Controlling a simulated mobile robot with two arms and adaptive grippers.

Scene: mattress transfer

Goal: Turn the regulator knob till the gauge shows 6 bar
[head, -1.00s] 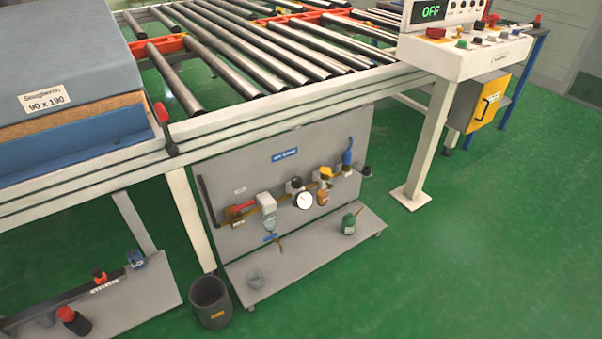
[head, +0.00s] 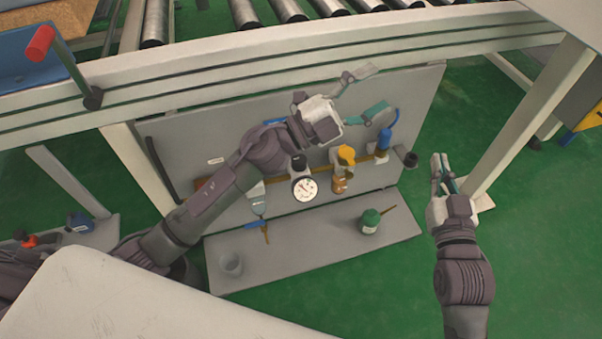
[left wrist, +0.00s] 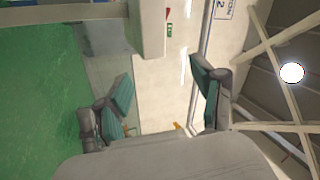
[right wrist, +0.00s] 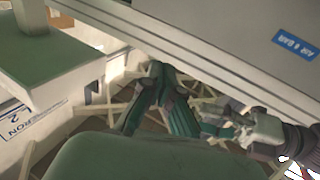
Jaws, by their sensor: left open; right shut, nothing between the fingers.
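The round white gauge (head: 304,190) is on the grey panel in the head view; its dial is too small to read surely. A dark knob (head: 299,163), seemingly the regulator knob, sits just above it, close below my left forearm and wrist in the picture. My left gripper (head: 376,89) is open and empty, in front of the panel's upper part, up and right of the knob. Its spread fingers show in the left wrist view (left wrist: 163,92). My right gripper (head: 440,170) is shut and empty, right of the panel; its closed fingers show in the right wrist view (right wrist: 160,78).
A yellow-topped unit (head: 345,155) and a blue fitting (head: 385,141) stand right of the gauge. A green oil can (head: 370,220) and a grey cup (head: 231,264) are on the shelf (head: 310,245). The conveyor frame (head: 250,60) runs above; a white leg (head: 530,115) stands at right.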

